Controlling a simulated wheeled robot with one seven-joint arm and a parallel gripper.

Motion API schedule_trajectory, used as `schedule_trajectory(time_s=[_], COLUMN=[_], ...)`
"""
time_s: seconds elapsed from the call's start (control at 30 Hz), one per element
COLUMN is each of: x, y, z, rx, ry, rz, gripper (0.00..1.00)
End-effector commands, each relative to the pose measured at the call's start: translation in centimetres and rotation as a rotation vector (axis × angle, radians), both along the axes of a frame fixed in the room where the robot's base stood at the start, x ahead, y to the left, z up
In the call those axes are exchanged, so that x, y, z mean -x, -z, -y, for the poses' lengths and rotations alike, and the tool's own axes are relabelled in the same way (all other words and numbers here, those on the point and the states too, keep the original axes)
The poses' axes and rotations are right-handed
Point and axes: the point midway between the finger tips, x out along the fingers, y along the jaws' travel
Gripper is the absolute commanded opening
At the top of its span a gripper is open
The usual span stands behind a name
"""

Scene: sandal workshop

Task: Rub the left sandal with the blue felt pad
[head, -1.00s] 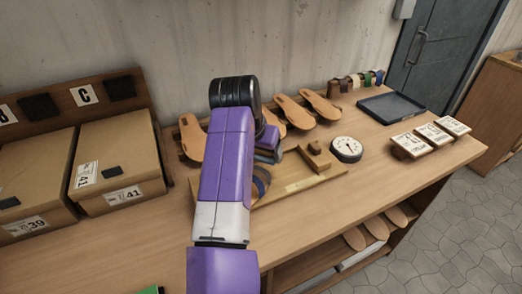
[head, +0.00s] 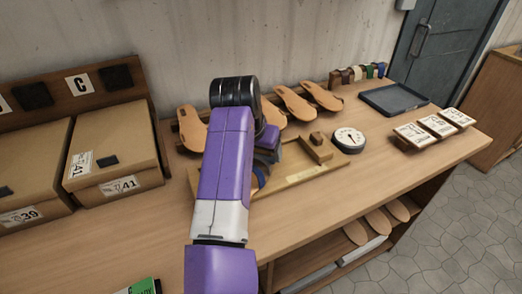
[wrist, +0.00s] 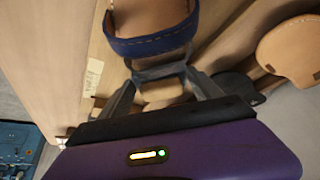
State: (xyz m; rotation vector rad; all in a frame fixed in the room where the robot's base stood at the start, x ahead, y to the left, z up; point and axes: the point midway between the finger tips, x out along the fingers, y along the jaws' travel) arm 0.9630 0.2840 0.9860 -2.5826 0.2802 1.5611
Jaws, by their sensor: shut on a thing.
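A brown sandal with a stitched blue strap (wrist: 150,42) shows just ahead of my gripper in the wrist view. In the head view a bit of the blue strap (head: 262,178) shows beside my arm, which hides most of the sandal. My gripper (wrist: 160,75) is shut on a small piece, seen as a grey-blue edge between the fingertips, which I take to be the blue felt pad (wrist: 158,71). It is close to the strap; I cannot tell whether they touch. A second sandal cannot be made out.
The wooden board (head: 305,173) lies under the work, with a wooden block (head: 316,150) on it and a round dial (head: 349,140) beside it. Several footbeds (head: 295,104) line the wall. Shoe boxes (head: 115,150) stand left. A dark tray (head: 394,99) and cards (head: 438,125) are right.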

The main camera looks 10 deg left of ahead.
Motion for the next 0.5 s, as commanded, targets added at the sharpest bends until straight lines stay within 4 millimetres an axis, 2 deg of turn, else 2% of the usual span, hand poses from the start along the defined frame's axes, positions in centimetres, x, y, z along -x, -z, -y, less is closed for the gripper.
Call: schedule_trajectory(time_s=[0.5], x=[0.19], y=[0.34], z=[-0.05], rx=[0.001], ry=[0.0], rz=[0.0], gripper=[0.1])
